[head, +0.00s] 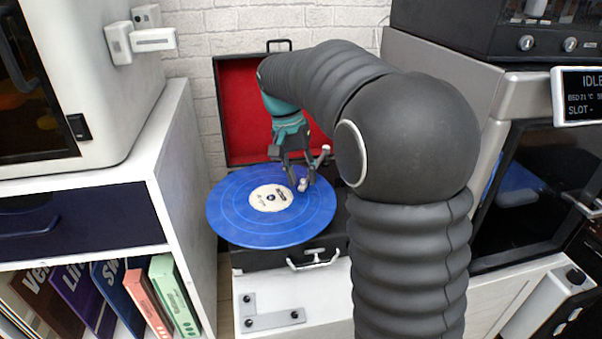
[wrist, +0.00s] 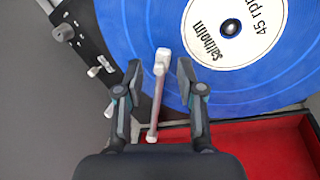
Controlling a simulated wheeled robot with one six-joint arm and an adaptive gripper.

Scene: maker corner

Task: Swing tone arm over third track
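The record player is a black case with a red-lined lid (head: 243,110) standing open. A blue record (head: 240,222) with pale rings and a cream label (head: 271,198) lies on it; the record also fills the top of the wrist view (wrist: 130,25). The tone arm (wrist: 157,105) is a thin pale tube with a white head (wrist: 162,61), which appears over the record's outer part. My gripper (wrist: 158,72) is open, with one finger on each side of the tone arm and visible gaps to both. In the head view, my gripper (head: 303,183) is low over the record's right side. Height above the record is unclear.
The black deck (wrist: 83,35) carries a knob (wrist: 63,32) and small switches (wrist: 94,71). A white cabinet with record sleeves (head: 175,295) stands left. A large machine with a display (head: 583,95) stands right. My arm hides the player's right side.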

